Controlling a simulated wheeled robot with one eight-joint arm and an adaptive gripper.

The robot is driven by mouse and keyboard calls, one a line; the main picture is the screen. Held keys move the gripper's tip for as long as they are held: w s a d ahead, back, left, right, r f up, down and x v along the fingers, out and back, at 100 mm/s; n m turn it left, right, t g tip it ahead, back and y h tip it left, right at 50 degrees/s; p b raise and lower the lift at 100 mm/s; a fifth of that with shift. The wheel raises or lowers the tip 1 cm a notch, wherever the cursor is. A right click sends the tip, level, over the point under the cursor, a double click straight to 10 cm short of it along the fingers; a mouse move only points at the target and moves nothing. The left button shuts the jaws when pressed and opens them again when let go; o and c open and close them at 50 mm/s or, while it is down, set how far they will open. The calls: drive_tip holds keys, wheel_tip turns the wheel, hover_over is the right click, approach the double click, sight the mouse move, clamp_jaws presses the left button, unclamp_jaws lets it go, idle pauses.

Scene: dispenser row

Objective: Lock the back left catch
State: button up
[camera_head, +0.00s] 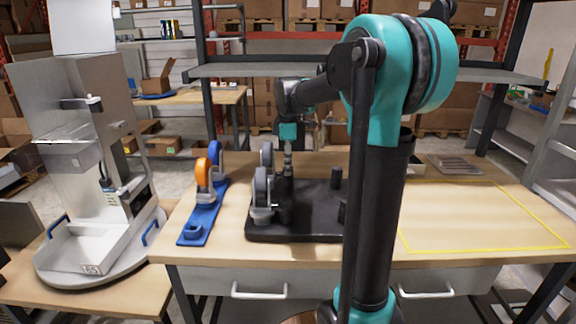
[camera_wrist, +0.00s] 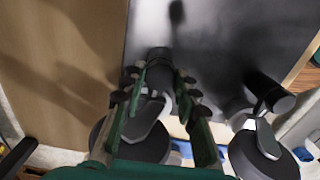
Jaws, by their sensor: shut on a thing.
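A black base plate (camera_head: 310,232) lies on the workbench, with two grey wheel-like discs along its left side, one in front (camera_head: 261,192) and one behind (camera_head: 266,157). My gripper (camera_head: 288,155) reaches down at the back left of the plate, beside the rear disc. In the wrist view my gripper (camera_wrist: 160,82) has its fingers closed around the dark round knob of the back left catch (camera_wrist: 159,58). A grey lever piece shows below the knob, between the fingers. The front left catch (camera_wrist: 270,95) stands apart to the right in the wrist view. Whether the gripped catch is locked cannot be told.
A blue stand (camera_head: 203,218) with an orange and a blue wheel piece stands left of the plate. A black post (camera_head: 336,177) rises from the plate's back right. A white dispenser machine (camera_head: 90,160) stands at far left. The yellow-outlined bench area (camera_head: 480,215) is clear.

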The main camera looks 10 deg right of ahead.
idle(0.3)
drive_tip(key=o, duration=0.9)
drive_tip(key=shift+r, duration=0.1)
wheel_tip(320, 180, up, 12)
drive_tip(key=shift+f, duration=0.1)
drive_tip(key=shift+s, duration=0.1)
